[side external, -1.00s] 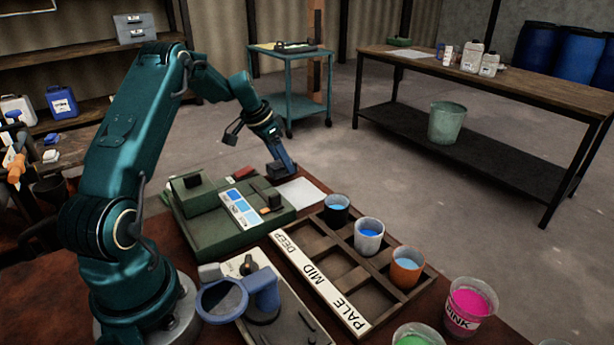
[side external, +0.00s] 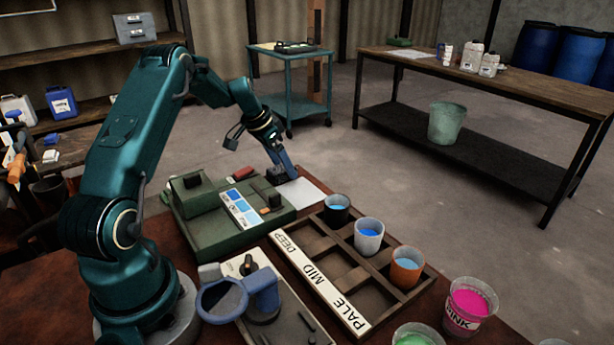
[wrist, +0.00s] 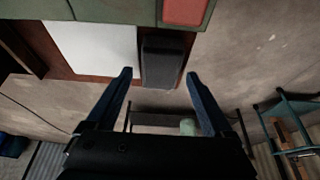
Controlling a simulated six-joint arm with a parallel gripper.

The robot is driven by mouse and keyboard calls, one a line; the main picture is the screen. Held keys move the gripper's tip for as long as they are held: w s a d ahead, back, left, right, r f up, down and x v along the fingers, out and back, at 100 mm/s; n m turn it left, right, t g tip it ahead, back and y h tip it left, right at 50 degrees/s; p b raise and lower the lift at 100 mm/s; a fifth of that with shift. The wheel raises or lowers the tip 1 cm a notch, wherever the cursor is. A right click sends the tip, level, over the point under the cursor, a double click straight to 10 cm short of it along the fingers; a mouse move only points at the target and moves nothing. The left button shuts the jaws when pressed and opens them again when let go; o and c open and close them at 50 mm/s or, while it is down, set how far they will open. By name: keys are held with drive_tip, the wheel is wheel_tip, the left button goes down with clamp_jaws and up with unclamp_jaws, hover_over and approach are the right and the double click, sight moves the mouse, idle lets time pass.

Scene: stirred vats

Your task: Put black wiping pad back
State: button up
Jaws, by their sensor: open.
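The black wiping pad (wrist: 163,62) is a dark, narrow block beside the white sheet (wrist: 92,45) and close to the green box (wrist: 115,11). In the side view the pad (side external: 277,177) shows as a dark block at the table's back edge. My gripper (wrist: 159,76) is open. In the wrist view its two blue fingers stand on either side of the pad's near end, with a gap visible on the right. In the side view the gripper (side external: 285,166) is low at the pad. I cannot tell whether a finger touches it.
A red block (wrist: 186,10) sits at the green box's edge. A divided tray (side external: 345,262) marked DEEP, MID, PALE holds several cups to the right. A pink pot (side external: 468,305) stands at the front right. The floor beyond the table edge is open.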

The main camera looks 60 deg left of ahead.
drive_tip(key=v, duration=1)
drive_tip(key=s+d+r, duration=0.2)
drive_tip(key=d+r, duration=0.4)
drive_tip(key=d, duration=0.5)
drive_tip(key=s+d+f+t, duration=0.1)
drive_tip(key=s+d, duration=1.4)
drive_tip(key=d, duration=0.1)
drive_tip(key=shift+d, duration=0.2)
